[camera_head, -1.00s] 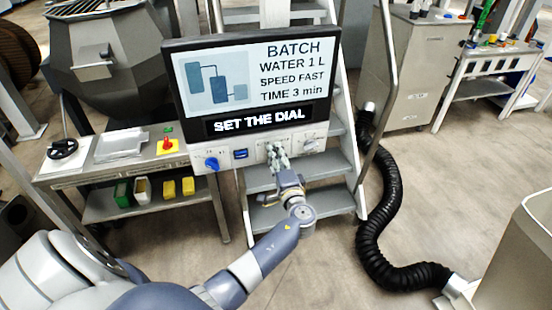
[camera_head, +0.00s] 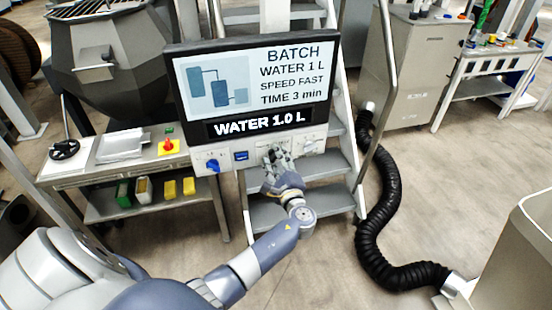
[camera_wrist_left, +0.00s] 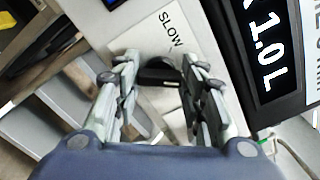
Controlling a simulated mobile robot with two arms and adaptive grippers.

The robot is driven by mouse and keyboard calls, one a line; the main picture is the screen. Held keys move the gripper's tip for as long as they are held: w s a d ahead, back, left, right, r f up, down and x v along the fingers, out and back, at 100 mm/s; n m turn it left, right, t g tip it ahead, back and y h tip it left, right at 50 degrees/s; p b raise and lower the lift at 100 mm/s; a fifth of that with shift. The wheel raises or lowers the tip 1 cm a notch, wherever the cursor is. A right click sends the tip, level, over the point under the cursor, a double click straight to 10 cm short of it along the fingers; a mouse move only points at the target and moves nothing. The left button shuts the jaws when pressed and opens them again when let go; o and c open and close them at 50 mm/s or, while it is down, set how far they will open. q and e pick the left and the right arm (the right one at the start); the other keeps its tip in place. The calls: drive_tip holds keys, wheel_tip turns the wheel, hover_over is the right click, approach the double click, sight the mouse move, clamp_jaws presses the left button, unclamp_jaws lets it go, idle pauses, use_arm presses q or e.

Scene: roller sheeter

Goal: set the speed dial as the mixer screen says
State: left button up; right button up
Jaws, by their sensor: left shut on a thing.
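The mixer screen (camera_head: 250,85) reads BATCH, WATER 1 L, SPEED FAST, TIME 3 min. The strip below it (camera_head: 259,123) reads WATER 1.0 L, and part of it shows in the left wrist view (camera_wrist_left: 265,55). My left gripper (camera_head: 276,154) is at the panel under the screen. In the left wrist view its fingers (camera_wrist_left: 160,82) are shut on the black speed dial (camera_wrist_left: 158,74), one on each side. The word SLOW is printed beside the dial; its other markings are hidden. My right gripper is not in view.
A blue knob (camera_head: 213,166) and a small blue display (camera_head: 241,156) are on the panel, left of my gripper. A red button on a yellow base (camera_head: 168,147) is on the bench at left. Steps (camera_head: 320,165) stand behind the panel. A black hose (camera_head: 375,235) lies at right.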

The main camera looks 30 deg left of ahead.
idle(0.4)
use_arm(q)
drive_tip(key=o, duration=1.1)
drive_tip(key=shift+c, duration=0.2)
drive_tip(key=shift+s+d, duration=0.1)
drive_tip(key=v, duration=1.1)
drive_tip(key=shift+s+d, duration=0.25)
drive_tip(key=shift+d, duration=0.05)
